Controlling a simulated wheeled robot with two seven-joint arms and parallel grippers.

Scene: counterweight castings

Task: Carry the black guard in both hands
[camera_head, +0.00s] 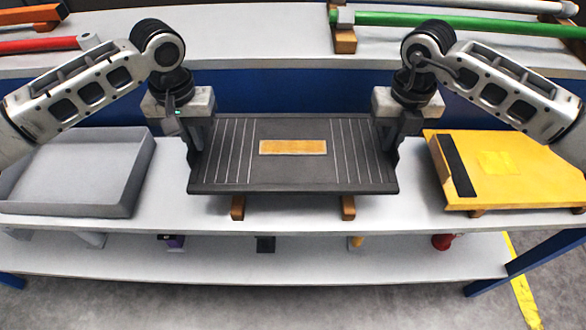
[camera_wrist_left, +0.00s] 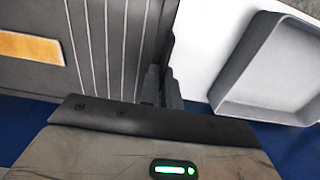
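The black guard (camera_head: 290,172) is a wide dark panel with pale lines and an orange label, level at the middle of the bench in the head view. It also fills the upper left of the left wrist view (camera_wrist_left: 110,50). My left gripper (camera_head: 192,148) is at its left side edge; in the left wrist view its fingers (camera_wrist_left: 162,88) are close together with the guard's edge between them. My right gripper (camera_head: 392,146) is at the right side edge in a matching pose, its fingertips partly hidden. Whether the guard touches the wooden blocks beneath it is unclear.
Two wooden blocks (camera_head: 237,208) show under the guard's front. A grey tray (camera_head: 122,190) stands left and a yellow panel (camera_head: 510,165) lies right on the bench. Red and green bars (camera_head: 460,22) lie on the back shelf. Small items sit on the lower shelf (camera_head: 330,262).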

